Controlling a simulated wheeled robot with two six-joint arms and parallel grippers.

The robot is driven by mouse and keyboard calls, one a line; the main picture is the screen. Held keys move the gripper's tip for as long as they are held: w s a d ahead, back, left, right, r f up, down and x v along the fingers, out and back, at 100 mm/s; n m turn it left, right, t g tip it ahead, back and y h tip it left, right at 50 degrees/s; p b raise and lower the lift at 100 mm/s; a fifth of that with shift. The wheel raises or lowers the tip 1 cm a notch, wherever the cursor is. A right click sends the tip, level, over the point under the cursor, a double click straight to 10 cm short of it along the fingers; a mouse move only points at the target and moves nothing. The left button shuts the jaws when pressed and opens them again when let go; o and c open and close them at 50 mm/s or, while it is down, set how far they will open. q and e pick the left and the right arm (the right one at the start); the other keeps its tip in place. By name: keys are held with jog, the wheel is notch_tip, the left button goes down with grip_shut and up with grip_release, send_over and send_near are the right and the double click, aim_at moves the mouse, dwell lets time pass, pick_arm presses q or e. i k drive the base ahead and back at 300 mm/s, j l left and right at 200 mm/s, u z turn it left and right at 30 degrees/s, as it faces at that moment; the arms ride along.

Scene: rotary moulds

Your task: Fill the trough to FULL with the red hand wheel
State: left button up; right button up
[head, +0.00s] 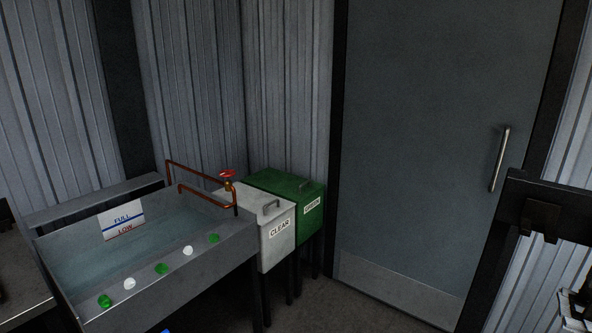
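The grey trough (243,226) stands at the left with water (130,255) in it. A white level plate on its back wall (122,220) reads FULL above and LOW below, with a blue line and a red line. The water surface seems to be near the LOW mark, but the exact level is hard to tell. The small red hand wheel (227,173) sits on top of a valve on the copper pipe (200,196) at the trough's right end. Neither of my grippers shows in this view.
Several green and white round pieces, one green (161,268), line the trough's front. A white CLEAR bin (276,247) and a green GREEN bin (290,184) stand right of it. A grey door (430,150) is behind. A dark frame (545,200) stands at the right edge.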

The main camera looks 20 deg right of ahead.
aim_at(224, 173)
jog(key=z, duration=0.15)
jog(key=i+l+u, duration=0.1)
jog(key=i+u, duration=0.25)
jog(key=i, duration=0.55)
